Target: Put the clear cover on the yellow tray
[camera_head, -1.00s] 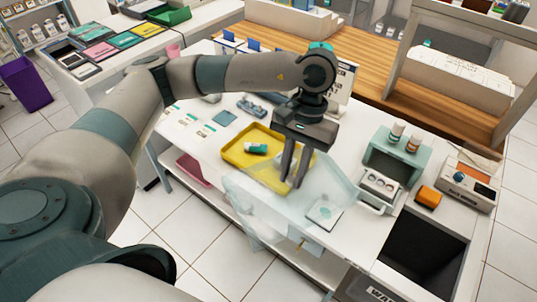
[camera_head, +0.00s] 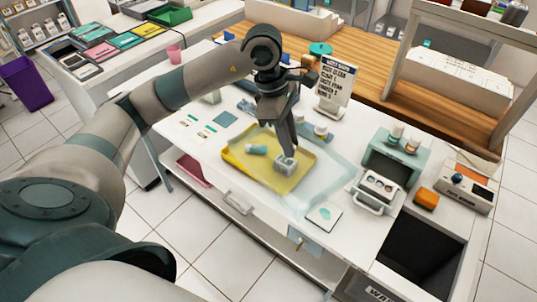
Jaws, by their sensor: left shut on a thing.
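The yellow tray (camera_head: 235,163) lies on the white counter, with a small teal-and-white item (camera_head: 257,149) in it. My left gripper (camera_head: 287,153) points down over the tray and is shut on the small grey handle block of the clear cover (camera_head: 328,182). The cover looks roughly level and overlaps much of the tray, but reaches past it to the right and front. Whether it touches the tray's rim cannot be told. My right gripper is not in view.
A sign stand (camera_head: 333,85) is behind the arm.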

